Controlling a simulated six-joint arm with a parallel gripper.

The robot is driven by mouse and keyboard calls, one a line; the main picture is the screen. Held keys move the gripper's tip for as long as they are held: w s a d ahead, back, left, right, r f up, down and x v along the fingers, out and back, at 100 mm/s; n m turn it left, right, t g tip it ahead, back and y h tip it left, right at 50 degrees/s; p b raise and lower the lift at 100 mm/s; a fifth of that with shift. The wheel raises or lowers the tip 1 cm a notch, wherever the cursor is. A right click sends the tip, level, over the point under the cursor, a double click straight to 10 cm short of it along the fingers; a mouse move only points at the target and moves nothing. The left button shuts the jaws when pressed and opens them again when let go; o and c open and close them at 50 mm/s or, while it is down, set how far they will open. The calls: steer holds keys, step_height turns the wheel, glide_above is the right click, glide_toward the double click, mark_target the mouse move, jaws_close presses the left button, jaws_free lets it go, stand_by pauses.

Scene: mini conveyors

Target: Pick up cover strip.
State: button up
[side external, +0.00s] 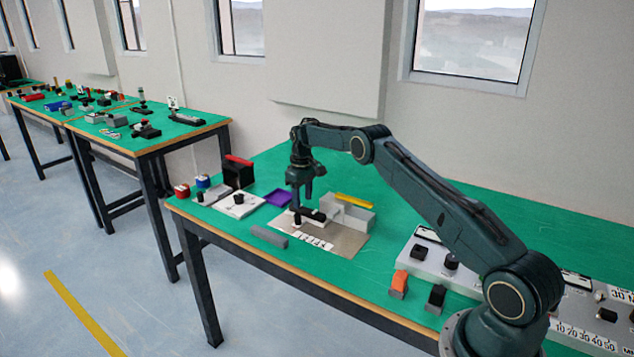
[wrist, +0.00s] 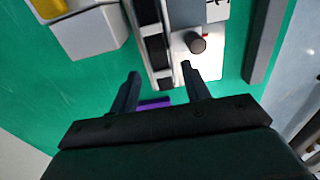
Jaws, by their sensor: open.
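No part is labelled as the cover strip, and I cannot tell which long piece it is. A long grey bar (side external: 269,237) lies on the green table near its front edge; it also shows at the right of the wrist view (wrist: 264,40). A yellow strip (side external: 354,200) lies along the top of a light grey box (side external: 358,217). My gripper (side external: 304,198) points down above a small black conveyor (side external: 313,214). In the wrist view my gripper (wrist: 161,70) has its fingers apart with nothing held between them, over the end of the conveyor (wrist: 152,35).
A purple tray (side external: 279,197) and a white plate with a black knob (side external: 238,205) stand left of the conveyor. A black box with a red top (side external: 238,175) stands behind them. Control panels (side external: 440,262) and orange and black switches are at right. The back of the table is clear.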

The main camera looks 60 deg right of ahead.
mark_target(303, 208)
steer(key=shift+f, duration=1.6)
jaws_close()
